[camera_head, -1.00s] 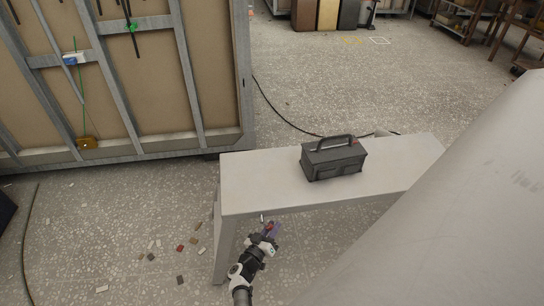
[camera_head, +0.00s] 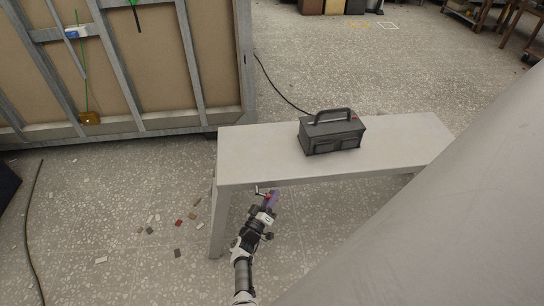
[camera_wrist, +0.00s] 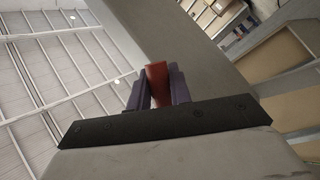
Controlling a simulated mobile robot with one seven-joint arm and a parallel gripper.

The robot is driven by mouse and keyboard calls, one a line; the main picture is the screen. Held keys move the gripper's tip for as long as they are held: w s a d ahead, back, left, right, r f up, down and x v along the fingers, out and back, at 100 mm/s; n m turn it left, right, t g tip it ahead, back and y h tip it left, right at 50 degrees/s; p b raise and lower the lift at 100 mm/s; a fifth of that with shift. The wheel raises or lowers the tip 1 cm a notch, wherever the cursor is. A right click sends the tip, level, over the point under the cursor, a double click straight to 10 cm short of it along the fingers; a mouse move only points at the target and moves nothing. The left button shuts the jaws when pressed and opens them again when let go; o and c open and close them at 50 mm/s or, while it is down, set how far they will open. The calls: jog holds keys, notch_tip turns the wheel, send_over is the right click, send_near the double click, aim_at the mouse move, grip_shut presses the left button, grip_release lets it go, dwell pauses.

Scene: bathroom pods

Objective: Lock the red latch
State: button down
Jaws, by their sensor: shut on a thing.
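My gripper (camera_head: 268,203) is below the front edge of the pale bench, near its left leg. In the wrist view its two dark purple fingers (camera_wrist: 159,92) are closed on the red latch (camera_wrist: 157,79), a flat upright red piece. In the head view the red latch (camera_head: 267,196) is a small orange-red spot at the fingertips, beside a short thin metal bar. The gripper hides most of its mount. I cannot tell from these views whether the latch is locked.
The pale bench (camera_head: 240,158) carries a dark grey toolbox (camera_head: 333,136) with a handle. A large pale surface (camera_head: 420,230) fills the lower right. A framed panel (camera_head: 150,70) stands at the left.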

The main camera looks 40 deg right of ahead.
jog(key=c, duration=1.3)
grip_release()
